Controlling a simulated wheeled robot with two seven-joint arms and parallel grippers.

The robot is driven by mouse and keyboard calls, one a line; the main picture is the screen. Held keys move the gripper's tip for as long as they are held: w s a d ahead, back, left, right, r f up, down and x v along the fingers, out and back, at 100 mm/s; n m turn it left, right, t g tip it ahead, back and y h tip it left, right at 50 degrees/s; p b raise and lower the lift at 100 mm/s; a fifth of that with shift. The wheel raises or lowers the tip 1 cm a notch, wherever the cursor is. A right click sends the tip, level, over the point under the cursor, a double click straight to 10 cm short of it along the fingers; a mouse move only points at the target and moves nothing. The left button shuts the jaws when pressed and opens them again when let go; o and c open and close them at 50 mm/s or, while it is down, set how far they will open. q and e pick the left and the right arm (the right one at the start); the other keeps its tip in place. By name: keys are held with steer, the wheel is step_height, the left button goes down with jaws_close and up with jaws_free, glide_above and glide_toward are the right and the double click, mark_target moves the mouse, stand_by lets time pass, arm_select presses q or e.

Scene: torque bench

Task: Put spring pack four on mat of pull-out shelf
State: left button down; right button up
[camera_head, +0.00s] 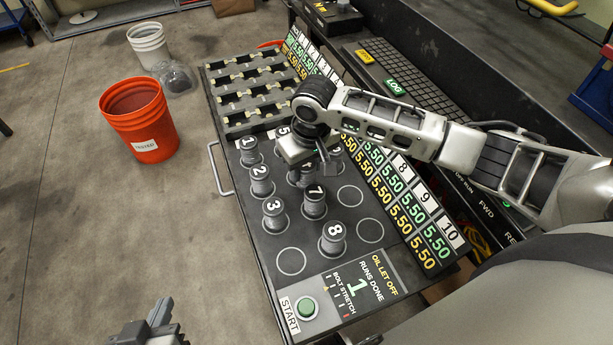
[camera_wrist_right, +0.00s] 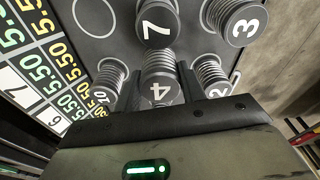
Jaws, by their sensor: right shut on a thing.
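Spring pack four (camera_wrist_right: 160,90) is a grey ribbed cylinder with a dark top marked 4. My right gripper (camera_wrist_right: 159,100) is shut on it, with a dark finger on each side in the right wrist view. In the head view the right gripper (camera_head: 310,168) points down over the pull-out shelf (camera_head: 250,228) and hides most of the pack. I cannot tell whether the pack touches the shelf. The shelf top is dark with pale rings. I cannot make out a separate mat. My left gripper (camera_head: 150,328) is at the bottom left, over the floor; its jaws are unclear.
Pack seven (camera_head: 314,203) stands close to the held pack, with packs two (camera_head: 260,180), three (camera_head: 274,214) and eight (camera_head: 333,238) around. Several rings are empty, one at the front left (camera_head: 291,261). A slotted rack (camera_head: 250,90) lies behind. An orange bucket (camera_head: 138,120) stands left.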

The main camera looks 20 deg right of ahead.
mark_target(306, 177)
steer(key=shift+f, duration=1.65)
steer(key=shift+f, duration=0.1)
steer(key=o, duration=1.3)
steer(key=shift+f, duration=0.1)
steer(key=shift+o, duration=0.2)
steer(key=r, duration=0.3)
steer(key=r+p, duration=0.1)
steer(key=r, duration=0.3)
steer(key=s+r, duration=0.1)
steer(key=r, duration=0.3)
steer(key=shift+s+d+r, duration=0.1)
steer(key=shift+r, duration=0.05)
steer(key=shift+s+r+p, duration=0.1)
steer(key=shift+r+p, duration=0.2)
steer(key=shift+r, duration=0.2)
steer(key=shift+s, duration=0.1)
